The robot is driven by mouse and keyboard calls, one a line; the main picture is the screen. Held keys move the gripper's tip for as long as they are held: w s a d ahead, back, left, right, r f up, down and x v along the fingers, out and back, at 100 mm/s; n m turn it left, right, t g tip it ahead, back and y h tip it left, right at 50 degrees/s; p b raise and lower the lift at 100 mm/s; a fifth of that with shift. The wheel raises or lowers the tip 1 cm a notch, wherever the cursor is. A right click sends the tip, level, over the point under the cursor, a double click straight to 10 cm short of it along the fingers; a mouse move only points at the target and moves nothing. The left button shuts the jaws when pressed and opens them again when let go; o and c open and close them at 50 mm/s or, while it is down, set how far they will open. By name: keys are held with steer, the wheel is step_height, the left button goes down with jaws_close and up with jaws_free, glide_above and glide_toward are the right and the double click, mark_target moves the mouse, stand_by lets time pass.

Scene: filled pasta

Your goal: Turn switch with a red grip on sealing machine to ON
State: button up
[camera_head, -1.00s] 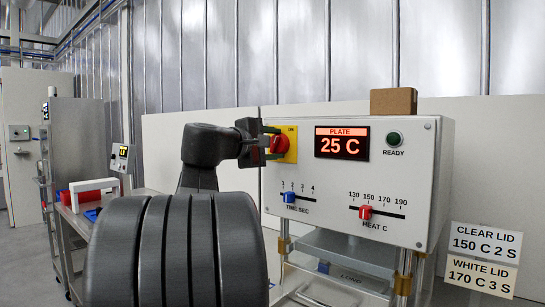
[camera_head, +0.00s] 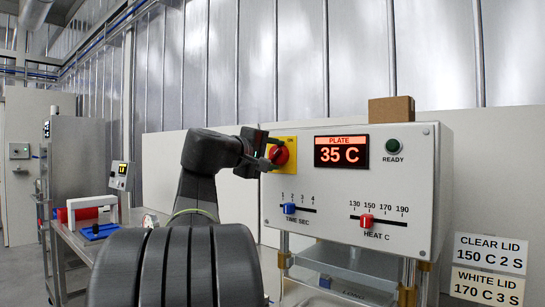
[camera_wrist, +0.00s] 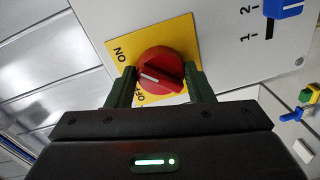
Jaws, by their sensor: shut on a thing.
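The red switch grip (camera_head: 280,155) sits on a yellow plate (camera_head: 290,143) at the upper left of the white sealing machine's front (camera_head: 340,195). In the wrist view the round red grip (camera_wrist: 168,66) has a raised bar with a white mark. The mark lies on the side of the ON and OFF lettering; OFF is partly hidden. My gripper (camera_head: 271,151) is at the switch, and in the wrist view its two dark fingers (camera_wrist: 160,85) are on either side of the grip, shut on it. The display (camera_head: 341,151) reads PLATE 35 C.
Blue TIME SEC (camera_head: 289,208) and red HEAT C (camera_head: 366,220) sliders sit below the switch. A dark green READY lamp (camera_head: 393,145) is right of the display. A cardboard box (camera_head: 391,110) stands on top. A lid settings sign (camera_head: 490,252) is at right.

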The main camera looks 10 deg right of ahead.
steer(key=o, duration=1)
steer(key=shift+c, duration=0.2)
steer(key=f+v, duration=0.1)
steer(key=v, duration=1.2)
steer(key=shift+s+a+r, duration=0.25)
steer(key=shift+a+r, duration=0.05)
steer(key=shift+r, duration=0.15)
steer(key=shift+w+d, duration=0.1)
steer(key=x, duration=1.3)
steer(key=shift+w+d, duration=0.2)
steer(key=shift+d, duration=0.05)
